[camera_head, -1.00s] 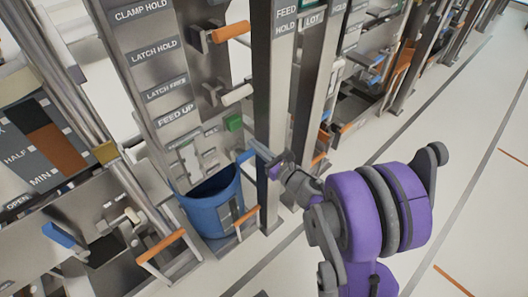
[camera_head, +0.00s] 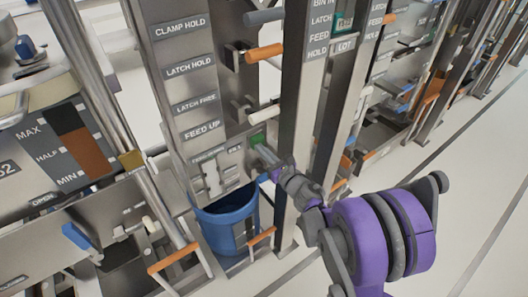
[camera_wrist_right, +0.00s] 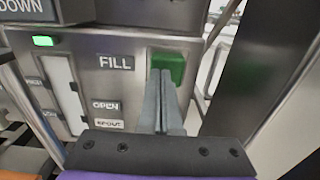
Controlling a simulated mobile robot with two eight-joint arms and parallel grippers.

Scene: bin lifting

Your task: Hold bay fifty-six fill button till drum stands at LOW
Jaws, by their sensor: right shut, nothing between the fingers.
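The green fill button (camera_wrist_right: 167,66) sits beside a FILL label (camera_wrist_right: 116,63) on a steel panel. It also shows in the head view (camera_head: 257,139). My right gripper (camera_wrist_right: 161,76) is shut and empty, its fingertips at the button's lower part and overlapping it in the picture. I cannot tell how far the button is pressed. In the head view the right gripper (camera_head: 259,149) points at the button from the right. A blue drum (camera_head: 225,224) stands below the panel; its contents are hidden. A pale vertical gauge strip (camera_wrist_right: 61,92) stands left of FILL. My left gripper is not in view.
A green lamp (camera_wrist_right: 43,41) is lit above the strip. A steel post (camera_head: 300,110) stands close right of the button. An orange handle (camera_head: 265,53) and a white handle (camera_head: 264,115) jut out above it. A MAX/HALF/MIN gauge (camera_head: 82,143) is at left. Floor is clear at right.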

